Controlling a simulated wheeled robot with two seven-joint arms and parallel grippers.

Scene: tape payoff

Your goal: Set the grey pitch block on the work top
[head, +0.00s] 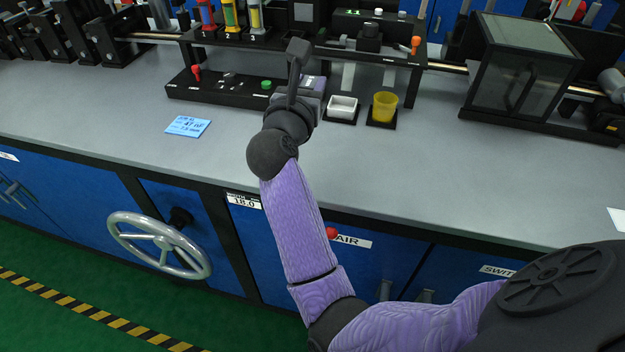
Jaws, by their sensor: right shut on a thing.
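My right gripper (298,56) is raised over the back part of the grey work top (430,175), in front of the black machine frame. It is seen from behind and is shut on a small dark grey thing at its tip, which I take to be the grey pitch block. The jaws and wrist hide most of it, so its shape and tilt cannot be told. No other grey block can be made out on the work top. My left gripper is not in view.
A white dish (343,106) and a yellow cup (384,107) stand on black pads right of my wrist. A blue note (188,126) lies to the left. A black control strip (222,88) and a glass-topped box (522,72) stand behind. The front of the work top is largely clear.

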